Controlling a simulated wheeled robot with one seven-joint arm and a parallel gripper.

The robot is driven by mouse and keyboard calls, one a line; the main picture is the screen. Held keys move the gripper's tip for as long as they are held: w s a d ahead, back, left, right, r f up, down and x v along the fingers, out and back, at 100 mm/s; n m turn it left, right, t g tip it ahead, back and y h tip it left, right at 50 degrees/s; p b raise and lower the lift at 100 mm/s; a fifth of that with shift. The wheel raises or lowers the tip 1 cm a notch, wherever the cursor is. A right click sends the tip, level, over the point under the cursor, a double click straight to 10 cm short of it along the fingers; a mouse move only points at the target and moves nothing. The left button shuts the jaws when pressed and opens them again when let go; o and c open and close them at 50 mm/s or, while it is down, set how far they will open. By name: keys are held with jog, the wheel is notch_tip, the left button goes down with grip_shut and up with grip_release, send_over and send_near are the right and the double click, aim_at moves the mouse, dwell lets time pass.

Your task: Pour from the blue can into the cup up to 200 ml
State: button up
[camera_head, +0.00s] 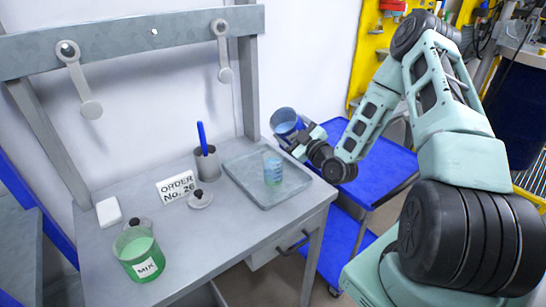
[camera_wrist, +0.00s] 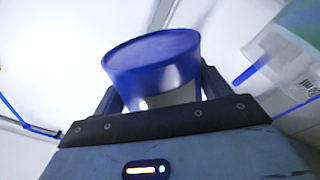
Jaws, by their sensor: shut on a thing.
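The blue can (camera_head: 286,122) is in my gripper (camera_head: 304,139), held in the air beyond the table's right edge. In the wrist view the blue can (camera_wrist: 155,68) fills the space between the fingers, and my gripper (camera_wrist: 160,95) is shut on it. The can looks tilted in the head view. The clear cup (camera_head: 272,170) stands on the grey tray to the left of and below the can. No stream is visible between can and cup.
On the table, the grey tray (camera_head: 236,172) bears the cup. Nearby are a grey pot with a blue-handled tool (camera_head: 205,155), an order sign (camera_head: 177,188), a lid (camera_head: 200,199), a white block (camera_head: 108,211) and a green MIX container (camera_head: 138,255). A blue cart (camera_head: 385,172) stands right.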

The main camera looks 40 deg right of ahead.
aim_at(291, 123)
jog(key=shift+a+f+n, duration=0.1)
jog(key=shift+f+n, duration=0.1)
jog(key=shift+n, duration=0.6)
dwell(1.2)
jog(key=shift+r+n+y, duration=0.3)
jog(key=shift+r+n, duration=0.25)
jog(key=shift+n, duration=0.55)
dwell(1.7)
jog(key=shift+f+m, duration=0.3)
jog(key=shift+m, duration=0.1)
jog(key=m, duration=0.2)
jog(key=shift+m, duration=0.3)
jog(key=d+f+m, duration=0.1)
jog(key=m, duration=0.1)
jog(key=d+f+m+h+b, duration=0.1)
jog(key=m, duration=0.1)
jog(key=shift+w+d+g, duration=0.15)
jog(key=shift+w+g, duration=0.05)
jog(key=shift+g, duration=0.1)
jog(key=m, duration=0.1)
jog(key=d+r+m+p, duration=0.1)
jog(key=shift+w+m+g+h, duration=0.1)
jog(key=shift+m+g+h, duration=0.2)
jog(key=shift+w+d+f+m, duration=0.1)
jog(key=shift+d+f+m, duration=0.35)
jog(key=shift+f+m, duration=0.4)
jog(key=shift+r, duration=0.15)
